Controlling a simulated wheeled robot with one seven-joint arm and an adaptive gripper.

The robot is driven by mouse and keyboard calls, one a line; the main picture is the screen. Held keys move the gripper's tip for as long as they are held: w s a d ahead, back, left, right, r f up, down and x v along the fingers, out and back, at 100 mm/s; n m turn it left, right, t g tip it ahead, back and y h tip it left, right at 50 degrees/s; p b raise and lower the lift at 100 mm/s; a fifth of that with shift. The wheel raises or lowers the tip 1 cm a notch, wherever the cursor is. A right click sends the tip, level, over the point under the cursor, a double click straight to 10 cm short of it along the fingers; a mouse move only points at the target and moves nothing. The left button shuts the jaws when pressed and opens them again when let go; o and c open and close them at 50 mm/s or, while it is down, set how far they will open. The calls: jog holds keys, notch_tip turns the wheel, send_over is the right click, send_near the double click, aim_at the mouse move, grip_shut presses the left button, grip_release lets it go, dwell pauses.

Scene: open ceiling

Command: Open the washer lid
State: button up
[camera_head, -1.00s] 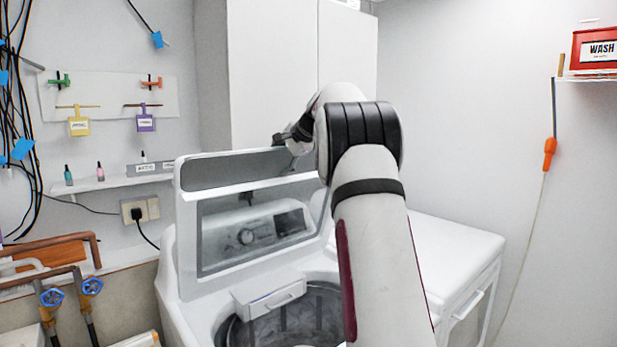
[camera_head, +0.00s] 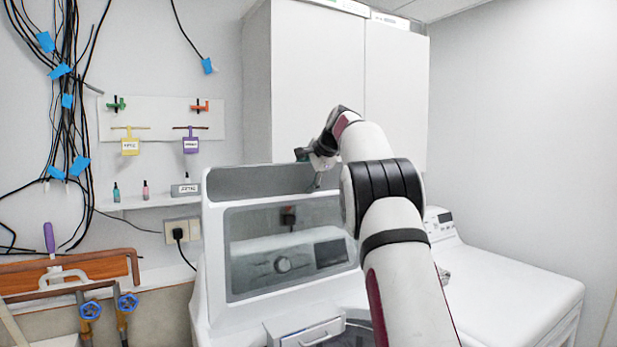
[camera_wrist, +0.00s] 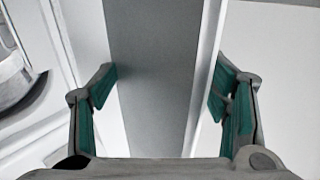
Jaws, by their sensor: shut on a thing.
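The washer lid (camera_head: 255,181) stands raised and steeply tilted over the washer, a grey and white panel with a large window. The washer's control panel and dial (camera_head: 283,264) show through that window. My gripper (camera_head: 312,162) is at the lid's top edge, toward its right side. In the wrist view the green-padded fingers (camera_wrist: 165,85) are on either side of the lid's grey band (camera_wrist: 152,45), shut on the lid. Finger contact is hard to see. The washer's drum opening is mostly out of the head view, below; a white drawer (camera_head: 306,330) shows at the bottom.
A white dryer (camera_head: 505,290) stands to the right, behind my arm. White cabinets (camera_head: 325,90) hang above the machines. Pipes with blue valves (camera_head: 90,306) and hanging cables (camera_head: 65,120) are at left.

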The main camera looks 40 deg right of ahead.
jog(key=shift+w+a+r, duration=0.2)
jog(key=shift+w+r, duration=0.15)
jog(key=o, duration=0.9)
jog(key=shift+w+f, duration=0.1)
jog(key=v, duration=1.2)
jog(key=shift+s+d+f, duration=0.1)
jog(key=shift+s+d, duration=0.05)
jog(key=shift+s, duration=0.1)
jog(key=c, duration=0.5)
jog(key=shift+c, duration=0.5)
